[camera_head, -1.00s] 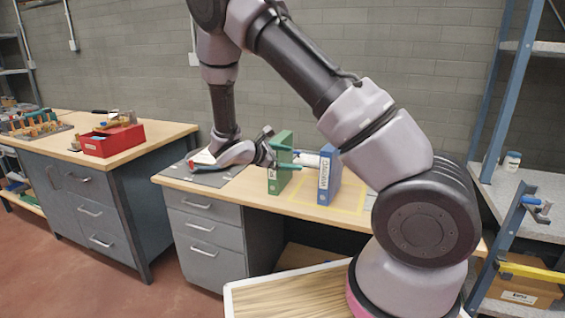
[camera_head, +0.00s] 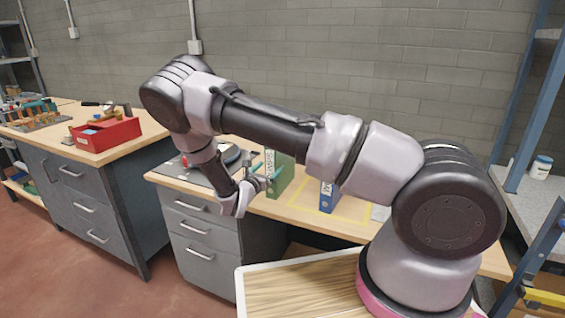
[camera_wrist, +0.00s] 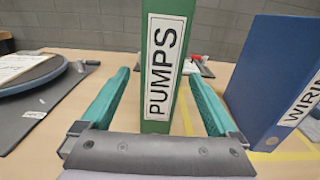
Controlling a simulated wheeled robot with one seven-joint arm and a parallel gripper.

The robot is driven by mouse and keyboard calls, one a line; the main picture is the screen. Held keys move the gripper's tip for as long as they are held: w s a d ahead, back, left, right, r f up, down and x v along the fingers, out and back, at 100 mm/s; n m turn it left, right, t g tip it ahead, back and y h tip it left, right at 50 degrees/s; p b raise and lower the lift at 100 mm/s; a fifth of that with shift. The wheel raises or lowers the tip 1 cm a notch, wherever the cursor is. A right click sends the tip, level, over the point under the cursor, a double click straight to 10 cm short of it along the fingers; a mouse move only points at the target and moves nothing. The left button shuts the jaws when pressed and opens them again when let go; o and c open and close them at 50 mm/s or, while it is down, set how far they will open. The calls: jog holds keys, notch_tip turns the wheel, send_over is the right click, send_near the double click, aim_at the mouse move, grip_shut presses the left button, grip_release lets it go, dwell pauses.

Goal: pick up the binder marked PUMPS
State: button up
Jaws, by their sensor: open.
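The green binder marked PUMPS (camera_wrist: 162,68) stands upright on the desk, its labelled spine facing my gripper in the wrist view. It also shows in the head view (camera_head: 283,172), partly behind my gripper. My gripper (camera_wrist: 155,90) is open, with one teal finger on each side of the binder. In the head view my gripper (camera_head: 262,180) is at the binder's near side.
A blue binder marked WIRING (camera_wrist: 275,80) stands close to the right of my right finger. A grey mat (camera_wrist: 45,105) with a round blue-grey object lies to the left. Yellow tape (camera_head: 350,212) marks the desk top. A red box (camera_head: 104,134) sits on the left bench.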

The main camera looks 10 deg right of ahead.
jog(key=x, duration=0.8)
jog(key=shift+w, duration=0.2)
jog(key=shift+d, duration=0.15)
grip_shut()
